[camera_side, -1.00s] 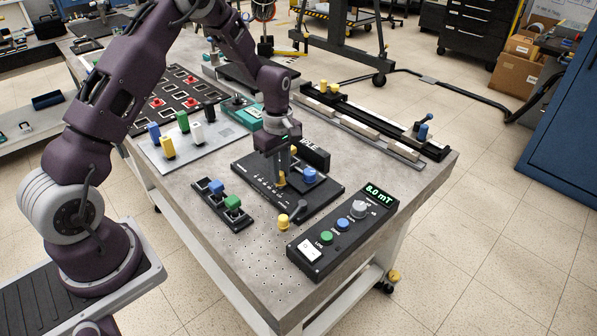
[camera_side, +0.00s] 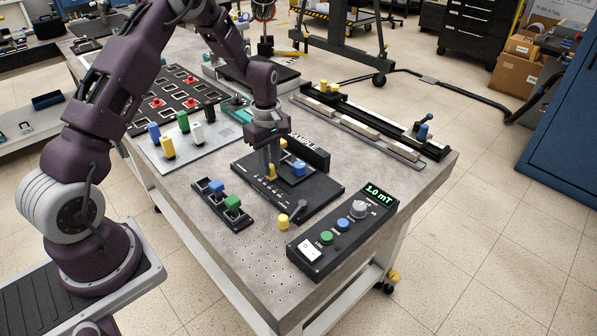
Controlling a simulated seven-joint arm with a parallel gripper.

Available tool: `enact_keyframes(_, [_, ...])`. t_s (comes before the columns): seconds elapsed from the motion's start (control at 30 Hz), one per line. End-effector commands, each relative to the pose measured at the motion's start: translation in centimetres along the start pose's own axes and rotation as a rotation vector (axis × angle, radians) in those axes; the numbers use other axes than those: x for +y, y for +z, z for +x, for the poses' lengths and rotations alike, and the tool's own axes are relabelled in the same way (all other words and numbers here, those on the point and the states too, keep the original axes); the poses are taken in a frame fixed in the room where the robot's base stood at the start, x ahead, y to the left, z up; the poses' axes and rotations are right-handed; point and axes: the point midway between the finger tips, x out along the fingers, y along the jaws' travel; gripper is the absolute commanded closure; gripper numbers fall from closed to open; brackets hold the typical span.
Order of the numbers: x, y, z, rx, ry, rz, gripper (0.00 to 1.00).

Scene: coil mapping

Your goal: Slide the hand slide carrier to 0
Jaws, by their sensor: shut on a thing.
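The hand slide carrier rides on a black panel (camera_side: 318,190) with white scale marks along its front. Its yellow grip (camera_side: 271,173) is between my fingers, low over the panel. A blue knob (camera_side: 299,168) and another yellow piece (camera_side: 283,143) stand beside and behind my gripper and appear to belong to the carrier. My gripper (camera_side: 270,168) points down and is shut on the yellow grip, towards the left part of the panel. The scale numbers are too small to read, and my fingers partly hide the grip.
A control box (camera_side: 340,230) at the front right reads 1.0 mT. A loose-looking yellow knob (camera_side: 283,221) is near the panel's front edge. A black strip with blue and green knobs (camera_side: 222,206) lies in front. A dark block labelled partly "AMPLE" (camera_side: 310,153) stands behind.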

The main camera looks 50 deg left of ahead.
Motion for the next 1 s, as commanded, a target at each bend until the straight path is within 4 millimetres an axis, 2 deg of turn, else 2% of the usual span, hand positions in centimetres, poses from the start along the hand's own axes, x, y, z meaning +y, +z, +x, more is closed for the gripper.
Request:
enact_keyframes(0.7, [0.2,-2.9,-0.1,0.003,0.005,-0.002,1.0])
enact_keyframes(1.0, [0.1,-3.4,-0.1,0.003,0.005,-0.001,1.0])
